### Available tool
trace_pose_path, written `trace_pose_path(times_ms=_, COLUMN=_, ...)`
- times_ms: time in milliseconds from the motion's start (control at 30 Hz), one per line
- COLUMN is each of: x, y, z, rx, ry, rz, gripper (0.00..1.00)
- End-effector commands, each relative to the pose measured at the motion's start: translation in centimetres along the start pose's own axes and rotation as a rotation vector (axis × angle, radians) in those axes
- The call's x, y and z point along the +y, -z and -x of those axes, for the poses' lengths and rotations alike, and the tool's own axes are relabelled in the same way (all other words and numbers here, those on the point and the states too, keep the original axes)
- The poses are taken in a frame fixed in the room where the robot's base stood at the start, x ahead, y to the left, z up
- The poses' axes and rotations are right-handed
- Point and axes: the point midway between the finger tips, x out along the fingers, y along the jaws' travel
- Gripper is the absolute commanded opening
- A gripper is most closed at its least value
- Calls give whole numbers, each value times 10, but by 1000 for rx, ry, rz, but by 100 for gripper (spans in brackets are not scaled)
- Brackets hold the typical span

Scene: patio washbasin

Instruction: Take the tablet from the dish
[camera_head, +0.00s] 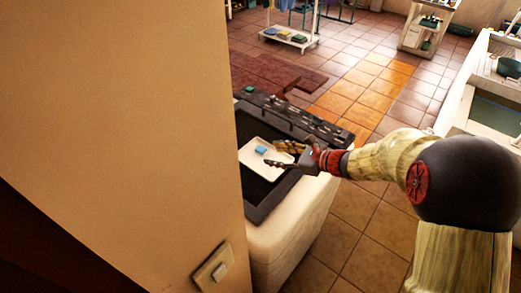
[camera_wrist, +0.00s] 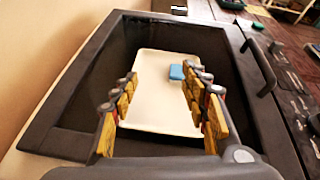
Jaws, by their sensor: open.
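The tablet is a small light-blue block (camera_head: 261,150). It lies on the white rectangular dish (camera_head: 257,165), inside a dark basin (camera_head: 238,128). In the wrist view the tablet (camera_wrist: 177,72) sits on the right part of the dish (camera_wrist: 155,100), beside the right fingertip. My gripper (camera_head: 270,154) reaches in from the right over the dish. In the wrist view my gripper (camera_wrist: 160,71) is open, with its yellow-and-grey fingers wide apart and nothing held. I cannot tell the exact gap between the fingers and the tablet.
A tan wall (camera_head: 110,120) with a switch plate (camera_head: 213,268) fills the left and hides part of the basin. A dark handle (camera_wrist: 261,65) runs along the basin's right side. Tiled floor (camera_head: 365,250) is open. A low white shelf (camera_head: 290,39) stands far back.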

Motion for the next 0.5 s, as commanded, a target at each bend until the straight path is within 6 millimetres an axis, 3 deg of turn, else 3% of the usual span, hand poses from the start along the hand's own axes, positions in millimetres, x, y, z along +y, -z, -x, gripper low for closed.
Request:
trace_pose_path(times_ms=167, x=-22, y=20, z=-14, rx=-33, ry=62, rz=-148, gripper=45)
trace_pose_path(times_ms=500, x=-26, y=23, z=-43, rx=-37, ry=69, rz=-164, gripper=45)
